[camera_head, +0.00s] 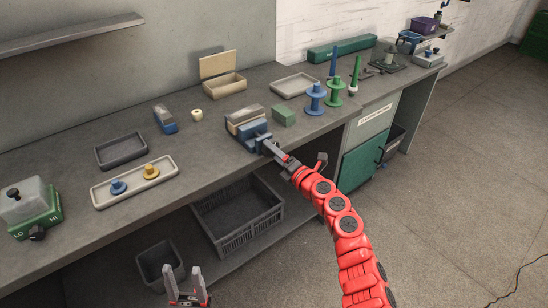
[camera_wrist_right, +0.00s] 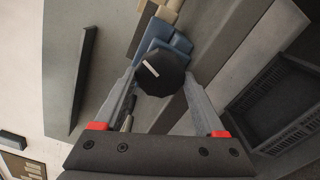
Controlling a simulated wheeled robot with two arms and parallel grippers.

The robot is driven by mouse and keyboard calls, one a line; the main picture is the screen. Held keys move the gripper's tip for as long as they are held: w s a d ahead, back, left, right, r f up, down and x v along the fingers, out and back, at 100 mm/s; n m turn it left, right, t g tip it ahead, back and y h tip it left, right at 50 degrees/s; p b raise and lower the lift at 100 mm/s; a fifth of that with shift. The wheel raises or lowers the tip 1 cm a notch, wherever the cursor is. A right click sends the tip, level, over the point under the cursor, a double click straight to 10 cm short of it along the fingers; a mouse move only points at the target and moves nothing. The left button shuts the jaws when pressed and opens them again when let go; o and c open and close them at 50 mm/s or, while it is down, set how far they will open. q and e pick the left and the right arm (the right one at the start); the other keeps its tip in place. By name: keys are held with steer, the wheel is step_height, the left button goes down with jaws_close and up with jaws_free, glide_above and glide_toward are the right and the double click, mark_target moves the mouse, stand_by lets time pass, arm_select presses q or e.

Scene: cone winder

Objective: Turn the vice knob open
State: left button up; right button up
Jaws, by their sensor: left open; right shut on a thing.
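The vice (camera_head: 248,130) sits at the front edge of the workbench, with a blue body and light-coloured jaws. Its body also shows in the right wrist view (camera_wrist_right: 166,38). The vice knob (camera_wrist_right: 161,73) is black and faceted with a white mark. My right gripper (camera_wrist_right: 160,85) has its two fingers on either side of the knob and is shut on it. In the head view the right gripper (camera_head: 275,150) hides the knob. My left gripper (camera_head: 186,278) is open and empty, low at the bottom, in front of the bench.
A green block (camera_head: 284,115) stands right of the vice. Blue (camera_head: 316,99) and green spools stand further right. A tray with two knobbed pieces (camera_head: 135,183) lies to the left. A dark crate (camera_head: 237,217) and a bin (camera_head: 160,262) are below the bench top.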

steer(key=shift+f+n+b, duration=0.1)
steer(key=shift+n+b, duration=0.25)
steer(key=shift+n, duration=0.15)
steer(key=o, duration=1.3)
steer(key=shift+s+d, duration=0.1)
steer(key=v, duration=1.7)
steer(key=shift+b, duration=0.4)
